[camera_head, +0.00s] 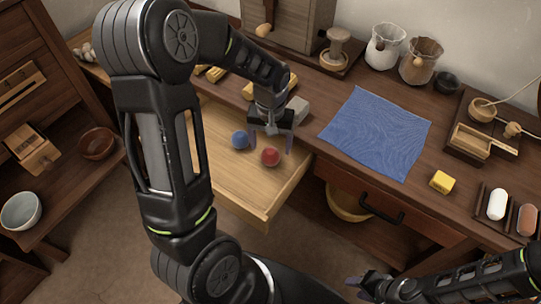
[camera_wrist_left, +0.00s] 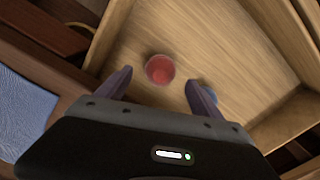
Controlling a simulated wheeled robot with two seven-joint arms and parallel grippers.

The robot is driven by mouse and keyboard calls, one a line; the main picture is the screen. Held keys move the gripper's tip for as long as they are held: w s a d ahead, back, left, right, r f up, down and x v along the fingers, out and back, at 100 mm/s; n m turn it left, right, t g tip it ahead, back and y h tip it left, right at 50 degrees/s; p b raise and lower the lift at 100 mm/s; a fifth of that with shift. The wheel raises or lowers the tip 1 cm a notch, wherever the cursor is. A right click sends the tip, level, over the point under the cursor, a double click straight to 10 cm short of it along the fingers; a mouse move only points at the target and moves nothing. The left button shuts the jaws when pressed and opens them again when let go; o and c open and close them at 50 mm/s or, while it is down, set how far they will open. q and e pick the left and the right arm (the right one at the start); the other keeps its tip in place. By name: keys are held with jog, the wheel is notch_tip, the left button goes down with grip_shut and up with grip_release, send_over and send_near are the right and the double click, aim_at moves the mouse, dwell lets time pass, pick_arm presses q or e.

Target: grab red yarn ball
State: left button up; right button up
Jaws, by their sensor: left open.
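The red yarn ball (camera_head: 270,156) lies in the open wooden drawer (camera_head: 232,192), near its right side. A blue ball (camera_head: 240,140) lies to its left in the same drawer. My left gripper (camera_head: 270,143) is open above the drawer, over the red ball. In the left wrist view the red yarn ball (camera_wrist_left: 160,69) shows between and just beyond the two open fingertips (camera_wrist_left: 160,80), and nothing is held. The blue ball (camera_wrist_left: 209,92) is partly hidden behind one finger there. My right gripper (camera_head: 365,288) is low at the bottom of the head view, away from the drawer; its jaws are too unclear to judge.
The drawer walls surround the balls. On the tabletop above are a blue cloth (camera_head: 376,133), a grey block (camera_head: 296,110), a yellow block (camera_head: 442,182) and sacks (camera_head: 385,46). A closed drawer with a black handle (camera_head: 382,208) is to the right.

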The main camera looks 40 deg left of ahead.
aim_at(270, 151)
pick_arm(q)
notch_tip(270, 151, down, 5)
jog(key=shift+f+b, duration=0.1)
jog(key=shift+b, duration=0.4)
jog(key=shift+c, duration=0.4)
jog(key=c, duration=1.3)
